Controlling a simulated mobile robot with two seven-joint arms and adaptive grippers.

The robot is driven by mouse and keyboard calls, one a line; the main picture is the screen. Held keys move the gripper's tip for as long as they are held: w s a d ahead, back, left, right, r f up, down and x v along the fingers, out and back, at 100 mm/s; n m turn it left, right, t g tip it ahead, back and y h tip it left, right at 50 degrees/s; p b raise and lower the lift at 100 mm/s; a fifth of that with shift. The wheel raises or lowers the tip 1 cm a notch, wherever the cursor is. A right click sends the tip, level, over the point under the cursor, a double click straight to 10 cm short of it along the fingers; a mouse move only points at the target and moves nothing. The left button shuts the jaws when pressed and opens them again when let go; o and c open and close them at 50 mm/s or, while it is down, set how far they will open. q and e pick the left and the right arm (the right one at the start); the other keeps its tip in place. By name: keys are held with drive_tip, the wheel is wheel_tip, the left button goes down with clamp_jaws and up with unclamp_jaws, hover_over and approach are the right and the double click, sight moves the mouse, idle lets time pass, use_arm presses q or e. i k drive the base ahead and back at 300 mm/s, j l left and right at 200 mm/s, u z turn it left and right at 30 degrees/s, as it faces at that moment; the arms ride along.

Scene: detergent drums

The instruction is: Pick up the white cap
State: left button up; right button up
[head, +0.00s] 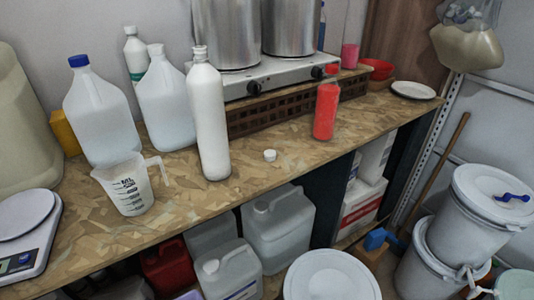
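The small white cap (270,155) lies on the wood-chip board worktop (262,185), near its front edge. It is between the tall white bottle (208,120) on its left and the red bottle (326,105) on its right, apart from both. The cap is fully visible, with nothing in front of it. Neither of my grippers shows in the head view.
A measuring jug (126,186), jugs with a blue cap (102,112) and a white cap (166,100), and a scale (26,232) stand to the left. A stove with metal pots (290,28) stands behind. White drums (478,215) stand at right. The board around the cap is clear.

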sight(269, 155)
drive_tip(key=k+l+z, duration=0.45)
drive_tip(key=l, duration=0.15)
drive_tip(key=k+l+z, duration=0.2)
drive_tip(key=l, duration=0.15)
drive_tip(key=k+l+z, duration=0.2)
drive_tip(key=l, duration=0.2)
drive_tip(key=i, duration=0.1)
